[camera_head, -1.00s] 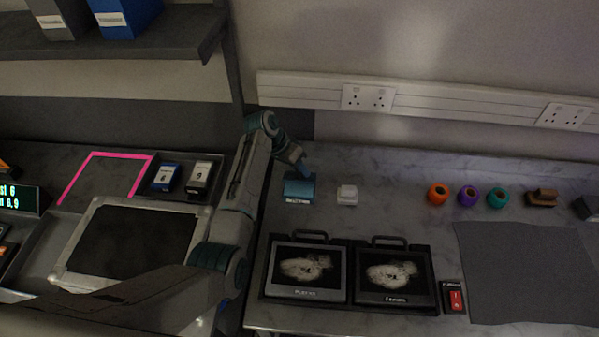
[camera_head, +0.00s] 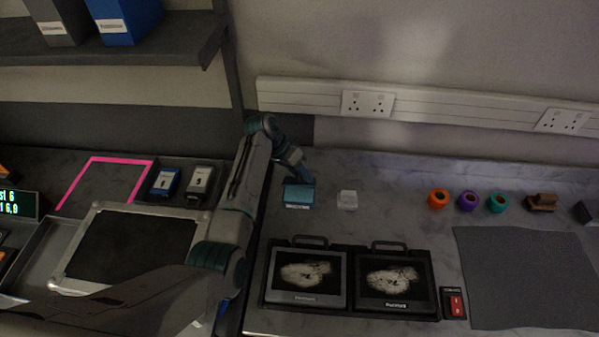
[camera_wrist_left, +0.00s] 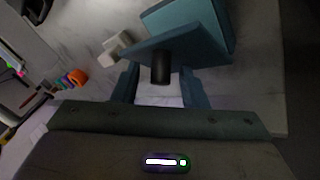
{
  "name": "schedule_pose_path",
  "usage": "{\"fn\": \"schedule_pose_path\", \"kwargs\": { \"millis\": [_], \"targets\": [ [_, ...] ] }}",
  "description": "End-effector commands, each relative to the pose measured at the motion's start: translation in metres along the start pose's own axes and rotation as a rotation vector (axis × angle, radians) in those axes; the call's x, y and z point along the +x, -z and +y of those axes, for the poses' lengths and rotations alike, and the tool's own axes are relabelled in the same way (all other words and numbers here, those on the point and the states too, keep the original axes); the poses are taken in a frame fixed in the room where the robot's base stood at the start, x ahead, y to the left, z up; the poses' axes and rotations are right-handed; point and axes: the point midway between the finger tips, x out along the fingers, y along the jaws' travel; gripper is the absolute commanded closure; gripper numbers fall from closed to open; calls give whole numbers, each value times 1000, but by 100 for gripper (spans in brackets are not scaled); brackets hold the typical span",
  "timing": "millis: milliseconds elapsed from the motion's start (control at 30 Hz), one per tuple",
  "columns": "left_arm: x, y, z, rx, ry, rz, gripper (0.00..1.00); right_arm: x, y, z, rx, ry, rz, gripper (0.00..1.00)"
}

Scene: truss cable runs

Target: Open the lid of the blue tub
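The blue tub (camera_head: 298,194) stands on the marble worktop, with a pale label on its front. My left gripper (camera_head: 304,177) is at its upper right back in the head view. In the left wrist view, a blue panel, seemingly the lid (camera_wrist_left: 190,43), carries a dark round knob (camera_wrist_left: 161,68). The two teal fingers of the left gripper (camera_wrist_left: 160,88) stand apart on either side of the knob, with gaps visible. The panel looks tilted against the tub's other blue face (camera_wrist_left: 212,18); I cannot tell how far it is raised. My right gripper is not in view.
A small white block (camera_head: 347,200) stands right of the tub. Two framed screens (camera_head: 306,297) lie in front. Orange, purple and teal rings (camera_head: 468,201) and a grey mat (camera_head: 525,275) are to the right. A wall rail with sockets (camera_head: 368,103) runs behind.

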Motion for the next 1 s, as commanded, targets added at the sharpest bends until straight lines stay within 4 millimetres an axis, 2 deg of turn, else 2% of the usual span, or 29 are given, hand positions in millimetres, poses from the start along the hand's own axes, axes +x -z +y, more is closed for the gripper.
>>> {"fn": "schedule_pose_path", "kwargs": {
  "millis": [167, 400, 600, 767, 1000],
  "targets": [
    [-14, 0, -2, 1, 3, 3, 61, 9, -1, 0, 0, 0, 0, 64],
    [-62, 0, -3, 2, 4, 5, 61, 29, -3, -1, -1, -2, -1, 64],
    [-94, 0, -2, 0, 2, 3, 61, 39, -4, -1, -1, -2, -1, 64],
    [-106, 0, -1, 1, 1, 2, 61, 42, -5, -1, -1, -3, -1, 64],
    [-108, 0, 0, 0, 0, 0, 61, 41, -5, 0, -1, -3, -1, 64]
  ]
}}
